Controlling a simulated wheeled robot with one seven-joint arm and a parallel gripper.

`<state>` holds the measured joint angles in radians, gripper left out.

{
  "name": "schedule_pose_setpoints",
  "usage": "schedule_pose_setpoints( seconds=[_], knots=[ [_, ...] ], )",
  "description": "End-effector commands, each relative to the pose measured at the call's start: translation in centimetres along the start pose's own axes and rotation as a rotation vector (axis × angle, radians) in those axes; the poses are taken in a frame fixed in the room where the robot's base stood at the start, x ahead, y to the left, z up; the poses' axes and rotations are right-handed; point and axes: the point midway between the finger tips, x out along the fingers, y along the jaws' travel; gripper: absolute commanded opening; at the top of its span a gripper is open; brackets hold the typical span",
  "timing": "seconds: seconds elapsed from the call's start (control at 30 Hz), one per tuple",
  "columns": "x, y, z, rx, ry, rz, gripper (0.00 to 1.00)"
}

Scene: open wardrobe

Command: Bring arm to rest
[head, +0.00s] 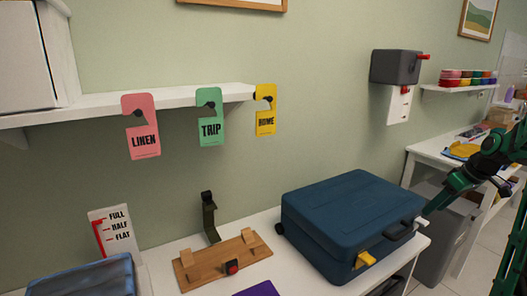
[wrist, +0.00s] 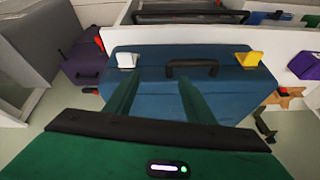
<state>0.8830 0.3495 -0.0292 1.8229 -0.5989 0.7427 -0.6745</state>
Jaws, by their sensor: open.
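My gripper (head: 428,208) is at the right of the head view, at the right end of the blue suitcase (head: 350,215). My green arm reaches in from the right edge. In the wrist view, the two green fingers of my gripper (wrist: 157,88) stand apart with nothing between them. They point toward the blue suitcase (wrist: 190,85), whose dark handle (wrist: 192,67) lies just beyond them. I cannot tell whether a finger touches the suitcase. The suitcase lies flat with its lid down on the white table.
A yellow latch (wrist: 249,58) and a white latch (wrist: 127,61) flank the handle. A wooden board (head: 218,260) and a dark upright bracket (head: 209,217) stand left of the suitcase. Pink, green and yellow tags hang from the shelf (head: 180,98). A grey bin (head: 440,240) stands right.

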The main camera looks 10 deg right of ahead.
Motion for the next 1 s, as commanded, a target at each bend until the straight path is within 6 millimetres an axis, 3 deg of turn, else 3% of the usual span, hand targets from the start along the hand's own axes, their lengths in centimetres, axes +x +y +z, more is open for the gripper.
schedule_pose_setpoints(
  seconds=[0.03,0.27,0.47,0.6,0.8,1.0],
  knots=[
    [-0.8,-2.3,0.0,0.028,-0.029,0.009,0.49],
    [-3.9,-10.9,2.9,0.21,-0.153,0.06,0.49],
    [-6.2,-18.0,7.1,0.372,-0.235,0.11,0.49],
    [-7.6,-22.4,11.0,0.488,-0.281,0.146,0.49],
    [-8.9,-27.8,17.3,0.645,-0.335,0.187,0.49],
    [-9.3,-30.4,21.5,0.744,-0.369,0.212,0.49]
  ],
)
